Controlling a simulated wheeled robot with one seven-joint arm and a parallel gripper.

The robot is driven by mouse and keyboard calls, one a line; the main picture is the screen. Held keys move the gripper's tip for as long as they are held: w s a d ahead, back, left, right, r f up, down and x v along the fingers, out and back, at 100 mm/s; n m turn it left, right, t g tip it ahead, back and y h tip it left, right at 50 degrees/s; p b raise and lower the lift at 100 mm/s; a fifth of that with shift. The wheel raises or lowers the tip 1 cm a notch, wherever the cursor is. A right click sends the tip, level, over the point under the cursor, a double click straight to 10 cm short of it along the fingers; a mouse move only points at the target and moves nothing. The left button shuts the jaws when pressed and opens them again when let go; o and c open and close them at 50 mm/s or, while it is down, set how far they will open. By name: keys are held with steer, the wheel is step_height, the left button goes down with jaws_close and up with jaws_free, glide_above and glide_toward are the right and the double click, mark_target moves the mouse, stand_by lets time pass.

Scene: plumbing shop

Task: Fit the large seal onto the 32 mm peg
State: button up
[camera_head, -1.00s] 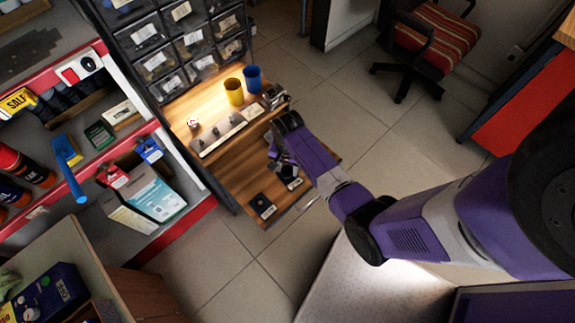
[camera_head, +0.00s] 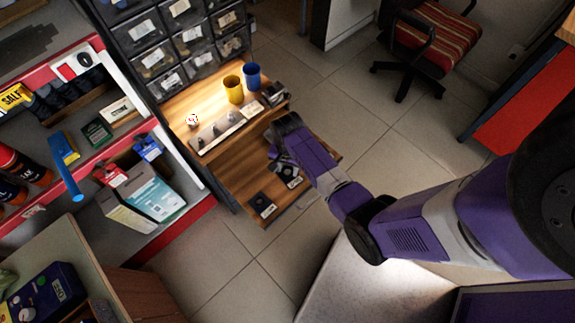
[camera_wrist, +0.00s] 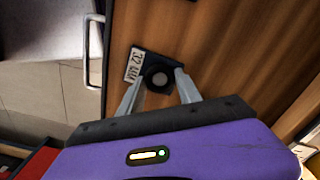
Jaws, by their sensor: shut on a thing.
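The 32 mm base, a black plate with a "32 MM" label, lies on the lower wooden shelf; it shows in the wrist view (camera_wrist: 147,56) and partly behind my gripper in the head view (camera_head: 290,172). My gripper (camera_wrist: 160,82) is shut on a dark ring, the large seal (camera_wrist: 158,91), directly over this base. A grey round face, seemingly the peg top (camera_wrist: 159,79), shows inside the ring. I cannot tell whether the seal is around the peg or just above it. In the head view my gripper (camera_head: 277,160) is at the lower shelf's right part.
A second black labelled base (camera_head: 262,204) sits lower left on the same shelf. The upper shelf holds a grey strip with small pegs (camera_head: 218,132), a yellow cup (camera_head: 233,89), a blue cup (camera_head: 252,76) and a small red-white item (camera_head: 192,120). Drawer bins (camera_head: 165,55) stand behind.

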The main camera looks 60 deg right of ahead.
steer(key=shift+f, duration=0.1)
steer(key=o, duration=1)
steer(key=shift+o, duration=0.2)
step_height(320, 180, up, 11)
steer(key=p, duration=0.9)
stand_by(0.3)
